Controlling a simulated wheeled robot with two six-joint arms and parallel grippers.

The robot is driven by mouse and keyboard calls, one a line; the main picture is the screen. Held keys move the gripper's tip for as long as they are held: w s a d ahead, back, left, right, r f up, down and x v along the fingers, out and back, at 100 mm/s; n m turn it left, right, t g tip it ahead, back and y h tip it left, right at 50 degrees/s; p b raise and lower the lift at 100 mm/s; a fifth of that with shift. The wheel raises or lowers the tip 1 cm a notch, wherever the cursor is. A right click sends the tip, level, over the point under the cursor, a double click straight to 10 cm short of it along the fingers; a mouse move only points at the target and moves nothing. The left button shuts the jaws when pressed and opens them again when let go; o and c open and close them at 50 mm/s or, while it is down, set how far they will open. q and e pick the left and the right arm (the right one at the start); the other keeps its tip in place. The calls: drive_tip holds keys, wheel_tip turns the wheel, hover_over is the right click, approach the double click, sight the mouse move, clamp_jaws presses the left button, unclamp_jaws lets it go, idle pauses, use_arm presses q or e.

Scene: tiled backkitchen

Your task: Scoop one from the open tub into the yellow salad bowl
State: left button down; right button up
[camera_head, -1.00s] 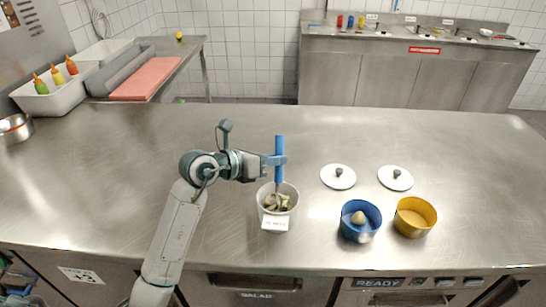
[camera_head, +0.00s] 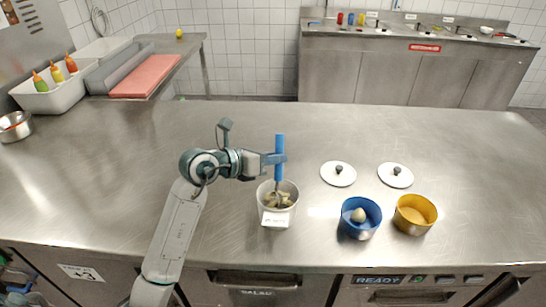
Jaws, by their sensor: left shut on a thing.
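My left gripper (camera_head: 272,160) is shut on the blue handle of a scoop (camera_head: 279,146), held upright over the open tub. The scoop's lower end is down inside the white open tub (camera_head: 265,209), among pale chunks (camera_head: 283,199); its tip is hidden there. The tub has a white label on its front. The yellow salad bowl (camera_head: 401,222) stands at the right and looks empty inside. A blue bowl (camera_head: 348,228) stands just left of it with one pale round piece (camera_head: 358,215) in it. My right gripper is not in view.
Two white lids with dark knobs, a left one (camera_head: 332,179) and a right one (camera_head: 388,180), lie behind the bowls. A white bin with sauce bottles (camera_head: 40,98) stands far left.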

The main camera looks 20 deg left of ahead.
use_arm(q)
drive_tip(key=shift+f+b, duration=0.65)
drive_tip(key=shift+f, duration=0.35)
idle(0.3)
drive_tip(key=shift+f, duration=0.15)
idle(1.5)
wheel_tip(320, 180, up, 13)
drive_tip(key=p, duration=1)
drive_tip(key=shift+f, duration=0.2)
